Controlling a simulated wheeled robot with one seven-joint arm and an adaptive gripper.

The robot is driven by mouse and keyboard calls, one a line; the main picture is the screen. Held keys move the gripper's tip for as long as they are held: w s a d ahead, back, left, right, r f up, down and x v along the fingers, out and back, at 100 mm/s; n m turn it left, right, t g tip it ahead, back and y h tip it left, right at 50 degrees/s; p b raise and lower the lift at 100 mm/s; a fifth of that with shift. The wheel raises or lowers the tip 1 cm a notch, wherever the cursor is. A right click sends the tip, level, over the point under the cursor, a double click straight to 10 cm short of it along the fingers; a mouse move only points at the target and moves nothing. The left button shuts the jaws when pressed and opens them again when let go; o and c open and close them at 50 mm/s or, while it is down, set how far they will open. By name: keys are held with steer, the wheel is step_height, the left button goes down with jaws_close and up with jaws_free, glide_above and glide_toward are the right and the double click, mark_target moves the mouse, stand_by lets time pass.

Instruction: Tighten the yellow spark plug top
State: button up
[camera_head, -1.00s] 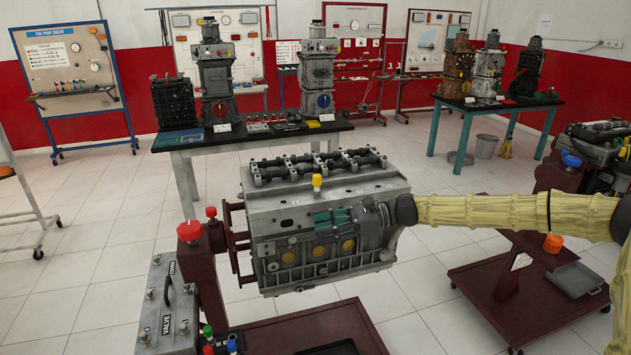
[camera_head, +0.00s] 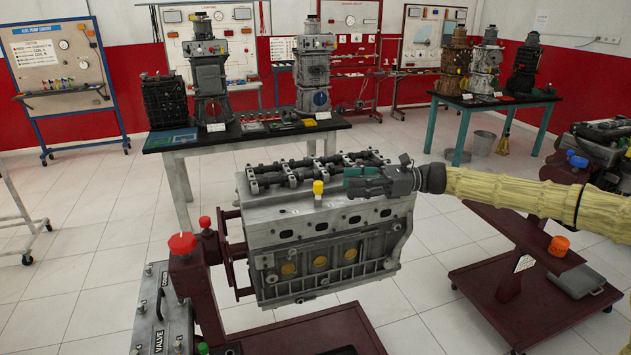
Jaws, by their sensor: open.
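The yellow spark plug top (camera_head: 318,188) stands upright on the upper front edge of the grey engine block (camera_head: 300,232). My gripper (camera_head: 350,180) is a dark gripper with teal fingers, open, just to the right of the yellow top. It reaches in from the right at about the height of the top. A gap seems to show between the fingertips and the top; I cannot tell the depth exactly. The fingers hide part of the block's upper surface behind them.
The block is held on a dark red stand (camera_head: 195,290) with a red knob (camera_head: 182,243) at left. Black camshafts (camera_head: 300,172) run along the block's top, behind the yellow top. A cart (camera_head: 500,245) with an orange cup (camera_head: 559,245) stands at right.

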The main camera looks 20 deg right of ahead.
mark_target(318, 182)
steer(key=a+p, duration=0.1)
steer(key=a, duration=0.2)
steer(key=w+a+p, duration=0.1)
steer(key=a, duration=0.2)
steer(key=a+p, duration=0.1)
steer(key=a, duration=0.2)
steer(key=shift+w+a, duration=0.2)
steer(key=shift+w, duration=0.2)
jaws_close()
